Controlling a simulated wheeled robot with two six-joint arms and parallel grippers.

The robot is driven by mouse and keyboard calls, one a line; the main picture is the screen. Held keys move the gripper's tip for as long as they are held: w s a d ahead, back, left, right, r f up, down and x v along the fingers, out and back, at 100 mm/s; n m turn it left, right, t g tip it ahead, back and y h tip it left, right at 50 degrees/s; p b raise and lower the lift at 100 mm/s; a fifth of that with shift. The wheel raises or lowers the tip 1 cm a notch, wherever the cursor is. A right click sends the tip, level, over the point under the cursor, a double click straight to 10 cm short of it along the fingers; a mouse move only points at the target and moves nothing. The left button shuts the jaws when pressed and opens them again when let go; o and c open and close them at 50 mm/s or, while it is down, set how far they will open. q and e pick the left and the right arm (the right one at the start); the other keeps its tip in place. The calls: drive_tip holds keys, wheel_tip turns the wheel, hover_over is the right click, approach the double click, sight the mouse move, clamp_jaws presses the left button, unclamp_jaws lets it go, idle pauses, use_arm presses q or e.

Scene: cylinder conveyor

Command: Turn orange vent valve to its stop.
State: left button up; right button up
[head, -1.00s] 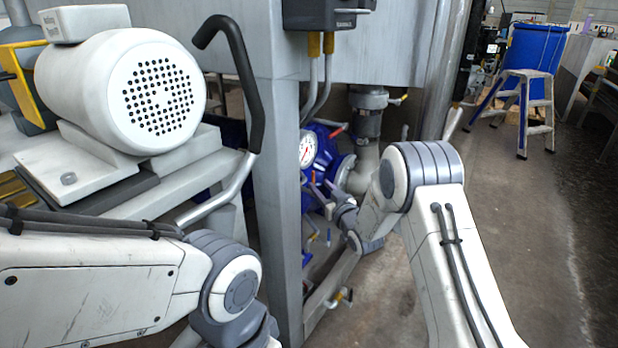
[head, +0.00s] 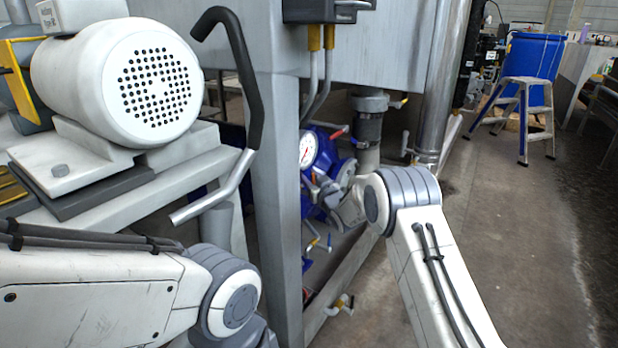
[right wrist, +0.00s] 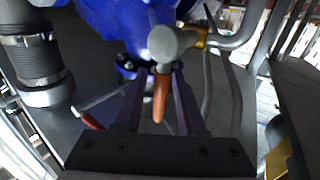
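The orange vent valve handle (right wrist: 160,98) hangs from a grey, rounded valve stem (right wrist: 170,42) in the right wrist view. In the head view only a small bit of orange shows below the gauge. My right gripper (right wrist: 159,72) has one dark finger on each side of the orange handle, with visible gaps, so it is open around the handle. In the head view my right gripper (head: 320,183) is at the blue pump, small and partly hidden by my own wrist. My left gripper is out of view; only my left arm shows.
The blue pump body (head: 343,168) carries a round white gauge (head: 308,149) and a red lever (head: 338,134). A grey frame post (head: 275,200) stands left of it. Another red-tipped lever (right wrist: 93,122) lies left of my fingers. Floor at right is clear before a step stool (head: 525,110).

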clamp_jaws()
idle(1.2)
